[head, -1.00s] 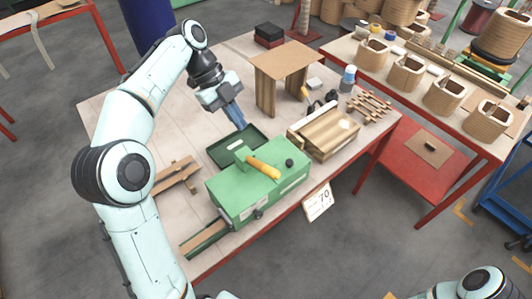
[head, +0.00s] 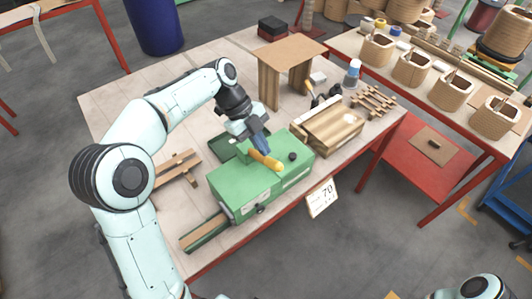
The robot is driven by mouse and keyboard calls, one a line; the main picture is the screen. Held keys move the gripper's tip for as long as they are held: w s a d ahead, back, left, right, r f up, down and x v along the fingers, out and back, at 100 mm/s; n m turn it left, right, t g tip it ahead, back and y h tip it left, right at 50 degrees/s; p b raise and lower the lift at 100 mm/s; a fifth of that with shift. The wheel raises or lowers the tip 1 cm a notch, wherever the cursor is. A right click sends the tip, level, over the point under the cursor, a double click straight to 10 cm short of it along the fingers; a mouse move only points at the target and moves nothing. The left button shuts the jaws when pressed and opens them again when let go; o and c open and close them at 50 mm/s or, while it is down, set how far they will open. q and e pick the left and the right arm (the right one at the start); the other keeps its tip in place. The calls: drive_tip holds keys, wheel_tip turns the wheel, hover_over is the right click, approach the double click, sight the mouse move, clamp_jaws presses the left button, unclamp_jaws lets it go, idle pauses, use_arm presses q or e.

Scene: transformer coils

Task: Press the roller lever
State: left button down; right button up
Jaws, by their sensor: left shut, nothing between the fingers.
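The green machine (head: 240,190) stands on the wooden table, with a yellow roller (head: 268,161) lying across its top. The roller seems to be the lever's roller; the lever itself is mostly hidden behind my gripper. My left gripper (head: 263,149) is shut and empty, pointing down, with its blue fingertips right at the back edge of the yellow roller. I cannot tell whether they touch it. My right gripper is out of view; only part of my right arm shows at the bottom right corner.
A dark green tray (head: 222,146) lies behind the machine. A wooden block box (head: 333,130) stands to its right, and a small wooden stand (head: 291,52) behind. A black knob (head: 292,157) sits on the machine's top. Wooden slats (head: 175,167) lie to the left.

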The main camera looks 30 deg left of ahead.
use_arm(q)
drive_tip(key=shift+x, duration=1.25)
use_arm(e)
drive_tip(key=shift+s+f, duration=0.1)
